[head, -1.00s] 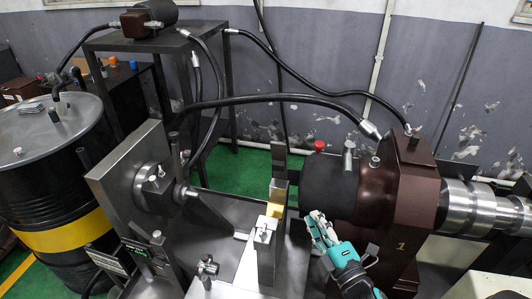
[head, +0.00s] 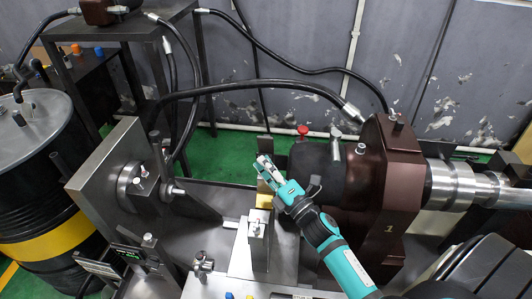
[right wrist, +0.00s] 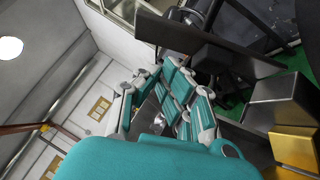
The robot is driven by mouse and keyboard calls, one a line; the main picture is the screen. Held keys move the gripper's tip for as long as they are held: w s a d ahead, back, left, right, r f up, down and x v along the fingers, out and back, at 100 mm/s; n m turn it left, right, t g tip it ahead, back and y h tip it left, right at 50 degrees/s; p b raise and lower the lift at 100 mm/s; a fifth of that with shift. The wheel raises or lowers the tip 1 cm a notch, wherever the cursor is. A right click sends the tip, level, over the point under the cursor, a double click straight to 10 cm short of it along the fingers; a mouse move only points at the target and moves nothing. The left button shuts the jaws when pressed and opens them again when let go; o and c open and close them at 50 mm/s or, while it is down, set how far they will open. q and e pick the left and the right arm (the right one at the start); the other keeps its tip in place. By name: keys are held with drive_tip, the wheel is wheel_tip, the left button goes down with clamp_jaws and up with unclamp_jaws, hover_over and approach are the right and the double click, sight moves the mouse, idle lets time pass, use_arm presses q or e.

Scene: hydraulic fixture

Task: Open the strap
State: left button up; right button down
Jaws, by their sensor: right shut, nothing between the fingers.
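An upright grey metal bar (head: 261,255) stands on the fixture bed, with a gold block (head: 263,200) against it; it may be the strap, but I cannot tell for certain. My teal right gripper (head: 266,168) is shut and empty at the bar's upper part and covers some of it. In the right wrist view the fingers (right wrist: 165,95) lie left of a grey metal block (right wrist: 285,103) and the gold block (right wrist: 295,148), with a gap between. I cannot tell whether the gripper touches the bar. My left gripper is not in view.
A dark cylinder (head: 315,172) and brown housing (head: 383,180) stand to the right. A black hose (head: 240,87) arches behind. A steel plate (head: 105,180) with a round flange is at the left, beside a black drum (head: 35,190). The bed between plate and bar is mostly open.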

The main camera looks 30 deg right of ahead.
sight(268, 144)
drive_tip(key=shift+m+g+h, duration=0.5)
drive_tip(key=shift+m+g, duration=0.2)
drive_tip(key=shift+m, duration=0.2)
drive_tip(key=w+d+r+p, duration=0.1)
drive_tip(key=w+p, duration=0.1)
drive_tip(key=p, duration=0.1)
drive_tip(key=w+d+r+p, duration=0.1)
drive_tip(key=r+p, duration=0.1)
drive_tip(key=p, duration=0.2)
drive_tip(key=shift+w+d+r, duration=0.1)
drive_tip(key=shift+w+d, duration=0.25)
drive_tip(key=shift+d, duration=0.05)
drive_tip(key=shift+w+d+r+p, duration=0.1)
drive_tip(key=shift+w+d+p, duration=0.35)
drive_tip(key=shift+w, duration=0.1)
drive_tip(key=shift+w+d+b, duration=0.65)
drive_tip(key=shift+w+b, duration=0.1)
drive_tip(key=shift+w, duration=0.15)
drive_tip(key=shift+w+d, duration=0.15)
drive_tip(key=shift+w, duration=0.05)
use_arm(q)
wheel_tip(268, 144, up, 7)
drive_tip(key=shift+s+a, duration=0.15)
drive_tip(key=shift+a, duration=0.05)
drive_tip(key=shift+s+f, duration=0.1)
use_arm(e)
drive_tip(key=shift+s, duration=0.15)
